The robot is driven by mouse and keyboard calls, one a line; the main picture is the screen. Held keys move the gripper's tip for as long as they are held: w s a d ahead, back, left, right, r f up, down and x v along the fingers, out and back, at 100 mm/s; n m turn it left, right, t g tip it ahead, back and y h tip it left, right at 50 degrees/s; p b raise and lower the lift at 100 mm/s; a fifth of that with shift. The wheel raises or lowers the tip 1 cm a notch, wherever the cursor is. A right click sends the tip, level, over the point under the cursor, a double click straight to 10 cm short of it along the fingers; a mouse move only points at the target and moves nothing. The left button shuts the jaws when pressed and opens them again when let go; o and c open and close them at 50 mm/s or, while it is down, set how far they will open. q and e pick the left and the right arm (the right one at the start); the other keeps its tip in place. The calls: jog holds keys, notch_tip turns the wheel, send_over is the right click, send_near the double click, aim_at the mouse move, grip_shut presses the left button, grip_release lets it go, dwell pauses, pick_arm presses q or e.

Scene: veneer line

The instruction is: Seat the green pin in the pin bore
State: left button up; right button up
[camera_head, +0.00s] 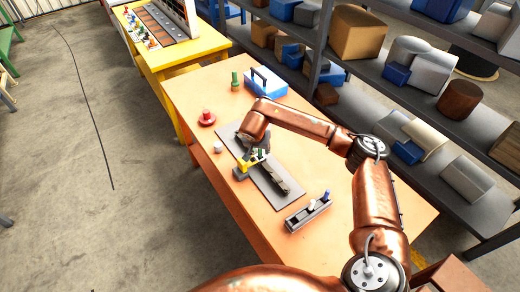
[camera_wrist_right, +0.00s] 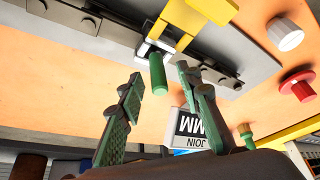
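The green pin (camera_wrist_right: 157,74) stands at a small pale-faced block (camera_wrist_right: 148,50) on the dark fixture, in the right wrist view. Its lower end meets the block, where the pin bore seems to be; how deep it sits I cannot tell. My right gripper (camera_wrist_right: 160,105) is open, its two green-padded fingers apart on either side of the pin and not visibly touching it. In the head view the right gripper (camera_head: 257,154) is over the fixture, beside the yellow part (camera_head: 242,171), and mostly hides the pin. My left gripper is not in view.
The fixture lies on a grey plate (camera_head: 287,200) on the orange table (camera_head: 350,212). A grey rack (camera_head: 307,214) with pins stands nearby. A red knob (camera_head: 207,118), white cylinder (camera_head: 217,147), green cylinder (camera_head: 235,81) and blue toolbox (camera_head: 266,86) are around it. Loaded shelves stand behind.

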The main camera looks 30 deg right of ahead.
jog(key=v, duration=1.2)
jog(key=shift+f, duration=0.1)
